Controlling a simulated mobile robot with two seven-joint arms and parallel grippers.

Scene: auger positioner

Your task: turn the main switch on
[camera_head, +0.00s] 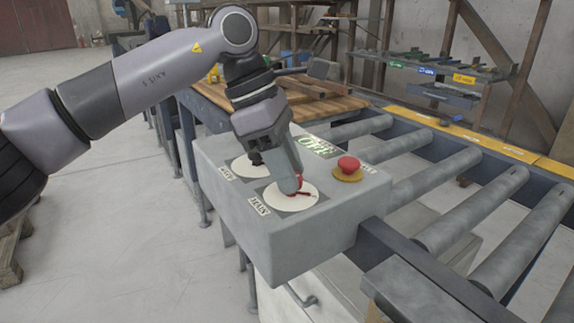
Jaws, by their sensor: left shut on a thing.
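A grey control box (300,238) stands at the near end of the roller conveyor. On its top is a white round dial plate (276,202) with a label in front of it, and a red switch handle (304,192) shows there. My left gripper (294,190) comes down from above and is shut on this red handle, hiding most of it. A second white dial plate (246,168) lies behind, with a dark knob partly covered by the gripper. My right gripper is not in view.
A red mushroom button (348,165) on a yellow base sits right of the gripper. A green-and-white label (316,146) is behind it. Conveyor rollers (458,200) run along the right. A wooden-topped bench (320,105) is behind. The floor at left is mostly clear.

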